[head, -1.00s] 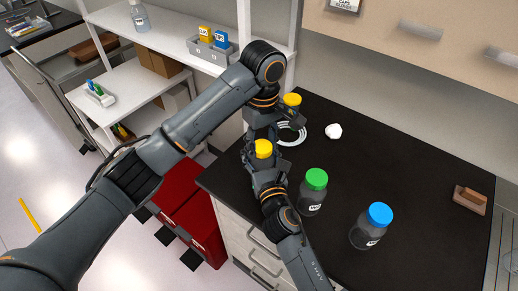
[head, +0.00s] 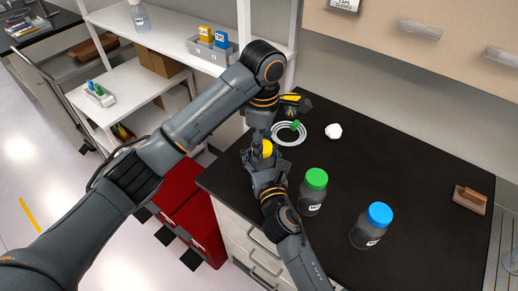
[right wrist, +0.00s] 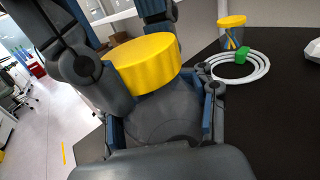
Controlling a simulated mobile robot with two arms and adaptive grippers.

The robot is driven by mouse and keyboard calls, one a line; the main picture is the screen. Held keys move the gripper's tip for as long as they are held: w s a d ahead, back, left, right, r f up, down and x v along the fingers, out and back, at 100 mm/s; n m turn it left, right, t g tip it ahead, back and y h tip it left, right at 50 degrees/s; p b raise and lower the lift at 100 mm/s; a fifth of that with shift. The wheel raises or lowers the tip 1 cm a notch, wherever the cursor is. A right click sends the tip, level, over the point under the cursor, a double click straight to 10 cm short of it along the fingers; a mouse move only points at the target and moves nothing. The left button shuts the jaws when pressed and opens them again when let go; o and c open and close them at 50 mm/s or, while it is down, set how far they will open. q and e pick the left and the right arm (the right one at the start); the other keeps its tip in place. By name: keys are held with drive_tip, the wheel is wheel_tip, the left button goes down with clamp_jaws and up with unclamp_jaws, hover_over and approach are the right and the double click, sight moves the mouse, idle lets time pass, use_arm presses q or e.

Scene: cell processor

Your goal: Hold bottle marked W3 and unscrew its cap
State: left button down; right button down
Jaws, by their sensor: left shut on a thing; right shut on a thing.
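A bottle with a yellow cap (head: 266,149) is held near the left end of the black counter. My right gripper (head: 262,165) is shut on the bottle body; its fingers stand either side of the grey translucent body (right wrist: 165,120) in the right wrist view. My left gripper (head: 257,142) comes down from above and is shut on the yellow cap, which shows large and tilted in the right wrist view (right wrist: 147,62). The cap still sits at the bottle's top. The bottle's label is hidden, so I cannot read a marking on it.
A green-capped bottle (head: 315,183) and a blue-capped bottle (head: 376,219) stand to the right. Behind are a white ring coil (head: 280,139) with a green piece, a white lump (head: 333,131), and another yellow-topped container (right wrist: 231,24). The counter's right side is mostly clear.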

use_arm(q)
drive_tip(key=n, duration=0.6)
use_arm(e)
drive_tip(key=shift+a, duration=0.1)
use_arm(q)
drive_tip(key=c, duration=0.8)
unclamp_jaws()
drive_tip(key=shift+o, duration=0.2)
drive_tip(key=m, duration=0.4)
drive_tip(key=shift+m, duration=1.1)
